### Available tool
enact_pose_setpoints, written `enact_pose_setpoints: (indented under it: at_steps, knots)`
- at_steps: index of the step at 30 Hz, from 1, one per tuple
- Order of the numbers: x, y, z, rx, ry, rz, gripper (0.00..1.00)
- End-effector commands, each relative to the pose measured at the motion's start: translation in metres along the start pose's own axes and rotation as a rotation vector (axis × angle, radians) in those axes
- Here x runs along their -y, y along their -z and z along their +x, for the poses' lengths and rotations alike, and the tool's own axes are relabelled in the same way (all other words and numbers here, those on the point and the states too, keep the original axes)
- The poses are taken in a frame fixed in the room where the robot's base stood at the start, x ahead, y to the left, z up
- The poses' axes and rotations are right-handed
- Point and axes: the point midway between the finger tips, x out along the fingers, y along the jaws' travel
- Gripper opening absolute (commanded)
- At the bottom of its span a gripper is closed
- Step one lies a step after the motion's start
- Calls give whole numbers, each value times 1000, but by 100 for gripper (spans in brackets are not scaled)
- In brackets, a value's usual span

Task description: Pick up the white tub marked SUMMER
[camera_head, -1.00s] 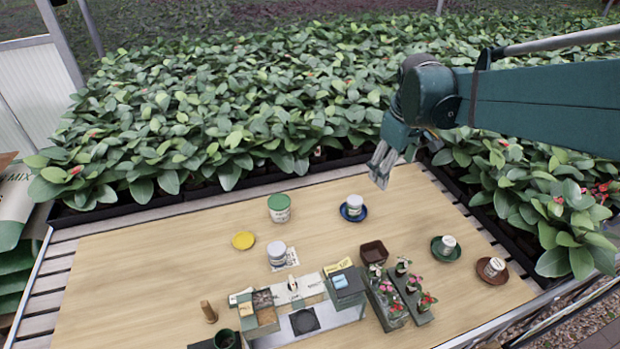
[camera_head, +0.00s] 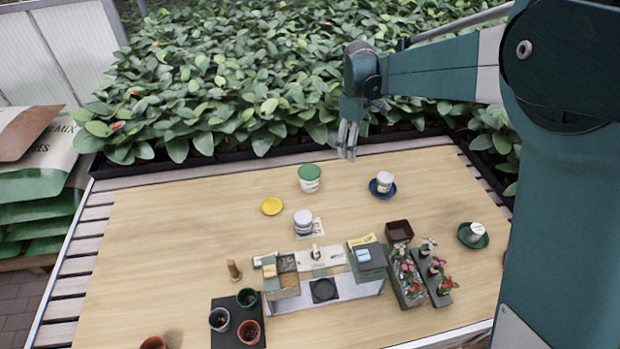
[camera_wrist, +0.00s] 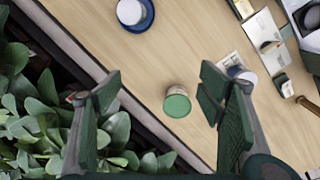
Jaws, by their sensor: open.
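Several white tubs stand on the table, and I cannot read SUMMER on any of them. One tub (camera_head: 384,180) is on a blue saucer (camera_head: 378,194); it also shows in the wrist view (camera_wrist: 130,11). Another tub (camera_head: 303,218) stands on a printed paper. A fourth tub (camera_head: 476,231) is on a green saucer (camera_head: 466,238). My gripper (camera_head: 347,155) is open and empty above the table's back edge.
A yellow saucer (camera_head: 271,207) lies empty at the left. A cluttered workstation (camera_head: 340,290), a brown square pot (camera_head: 399,231) and flower trays (camera_head: 440,291) stand in front. Dense leafy plants (camera_head: 250,80) border the back. The left of the tabletop (camera_head: 165,235) is clear.

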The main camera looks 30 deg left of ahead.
Motion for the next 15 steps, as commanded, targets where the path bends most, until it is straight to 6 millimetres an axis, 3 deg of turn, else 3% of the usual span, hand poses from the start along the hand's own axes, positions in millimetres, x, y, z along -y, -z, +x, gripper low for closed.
enact_pose_setpoints:
  at_steps: [1, 15]
  knots:
    - [2, 14, 8, 4, 5, -25, 68]
    - [30, 123, 83, 53, 59, -260, 68]
